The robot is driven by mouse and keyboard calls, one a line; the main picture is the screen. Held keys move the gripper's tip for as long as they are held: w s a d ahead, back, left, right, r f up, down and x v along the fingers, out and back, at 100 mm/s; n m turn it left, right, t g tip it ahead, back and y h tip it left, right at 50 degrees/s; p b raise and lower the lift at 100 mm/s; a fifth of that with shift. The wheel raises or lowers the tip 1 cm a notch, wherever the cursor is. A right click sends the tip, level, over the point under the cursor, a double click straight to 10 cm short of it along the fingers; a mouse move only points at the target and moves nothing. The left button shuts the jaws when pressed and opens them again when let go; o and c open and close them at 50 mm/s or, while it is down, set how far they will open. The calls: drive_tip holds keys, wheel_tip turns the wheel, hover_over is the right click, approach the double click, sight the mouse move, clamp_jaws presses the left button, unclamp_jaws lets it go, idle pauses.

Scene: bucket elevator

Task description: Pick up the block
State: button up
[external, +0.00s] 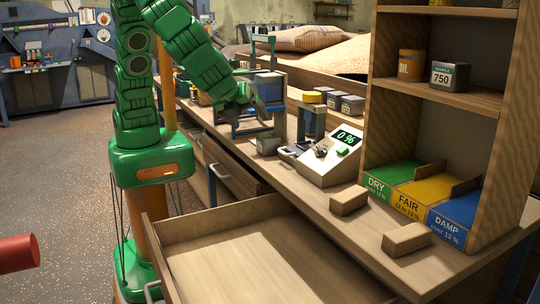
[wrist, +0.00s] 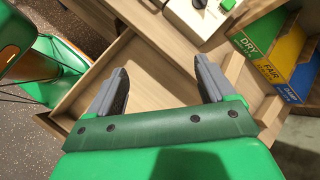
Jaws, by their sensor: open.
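Two plain wooden blocks lie on the bench's front edge below the sorting bins: a nearer block (external: 407,239) and a farther block (external: 349,200). I cannot tell which one the task means. In the wrist view, pale wooden pieces near the right finger, one block (wrist: 268,110) among them, are partly covered by my gripper. My gripper (wrist: 160,66) is open, with nothing between its grey fingers except the view of the drawer below. In the external view my gripper (external: 246,112) is at the arm's end by the bench, apart from both blocks; its fingers are hard to make out.
An open, empty drawer (external: 255,262) juts out in front of the bench. A meter (external: 330,158) reading 0 % stands behind the farther block. DRY, FAIR and DAMP bins (external: 408,195) stand in the shelf at right. Small tins and a metal frame crowd the bench's far part.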

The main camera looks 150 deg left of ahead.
drive_tip(key=w+a+f+m+y, duration=0.2)
drive_tip(key=w+a+f, duration=0.2)
drive_tip(key=w+a, duration=0.15)
drive_tip(key=w+a+f+m+y, duration=0.1)
drive_tip(key=w+a+f+m, duration=0.3)
drive_tip(key=w, duration=0.3)
drive_tip(key=m+t+y, duration=0.1)
drive_tip(key=m+y, duration=0.1)
approach(345, 196)
drive_tip(key=x, duration=0.3)
drive_tip(key=shift+w+a, duration=0.1)
drive_tip(key=shift+a, duration=0.05)
drive_tip(key=shift+s+a+f+y, duration=0.15)
drive_tip(key=shift+a+f, duration=0.15)
drive_tip(key=shift+a, duration=0.35)
drive_tip(key=shift+s+a+f+y, duration=0.15)
drive_tip(key=shift+a+f, duration=0.1)
drive_tip(key=shift+a, duration=0.35)
drive_tip(key=shift+f+x, duration=0.15)
drive_tip(key=shift+x, duration=1.15)
drive_tip(key=shift+f+x, duration=0.1)
drive_tip(key=shift+x, duration=1.2)
drive_tip(key=shift+s+d, duration=0.15)
drive_tip(key=shift+s, duration=0.05)
drive_tip(key=shift+c, duration=0.2)
drive_tip(key=c, duration=1.1)
drive_tip(key=shift+r, duration=0.1)
